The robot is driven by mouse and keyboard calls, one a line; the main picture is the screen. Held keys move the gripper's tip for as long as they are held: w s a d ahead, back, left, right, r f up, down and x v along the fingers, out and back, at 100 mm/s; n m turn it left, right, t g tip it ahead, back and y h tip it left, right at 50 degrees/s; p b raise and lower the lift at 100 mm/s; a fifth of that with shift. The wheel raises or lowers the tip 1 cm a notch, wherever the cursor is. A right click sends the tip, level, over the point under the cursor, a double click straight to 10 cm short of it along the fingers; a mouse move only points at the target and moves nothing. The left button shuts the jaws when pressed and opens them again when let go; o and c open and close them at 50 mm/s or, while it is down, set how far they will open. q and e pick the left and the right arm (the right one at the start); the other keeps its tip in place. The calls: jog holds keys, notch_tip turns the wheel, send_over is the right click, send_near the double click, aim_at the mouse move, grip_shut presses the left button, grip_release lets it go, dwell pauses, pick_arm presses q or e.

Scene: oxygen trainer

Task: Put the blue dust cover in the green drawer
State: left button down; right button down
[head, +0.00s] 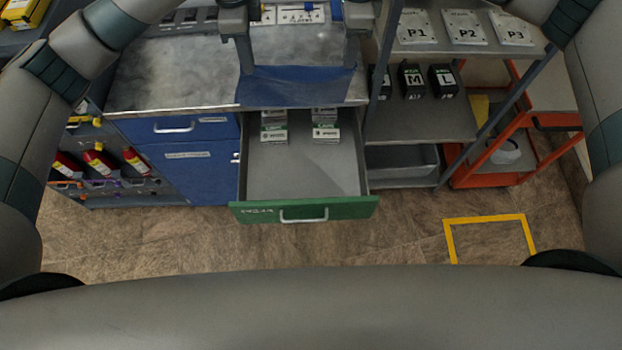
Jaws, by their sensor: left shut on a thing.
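The blue dust cover (295,88) lies spread at the front right of the grey worktop, its near edge close to the worktop's front edge. My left gripper (243,68) is shut on its far left corner. My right gripper (351,62) is at its far right corner; whether its fingers are open or shut is unclear. The green drawer (352,208) is pulled out below the worktop, in front of and under the cover. Small white-and-grey cartons stand in two groups at its back; its front part is empty.
The metal worktop (170,80) is mostly bare to the left. A blue cabinet (190,175) stands left of the drawer. Shelves (420,122) with black boxes and a red-orange cart (475,175) stand at right. Red bottles (98,160) are at left.

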notch_tip(320, 180, down, 18)
jog(key=b, duration=1.7)
jog(key=shift+w+a, duration=0.2)
jog(key=shift+f, duration=0.1)
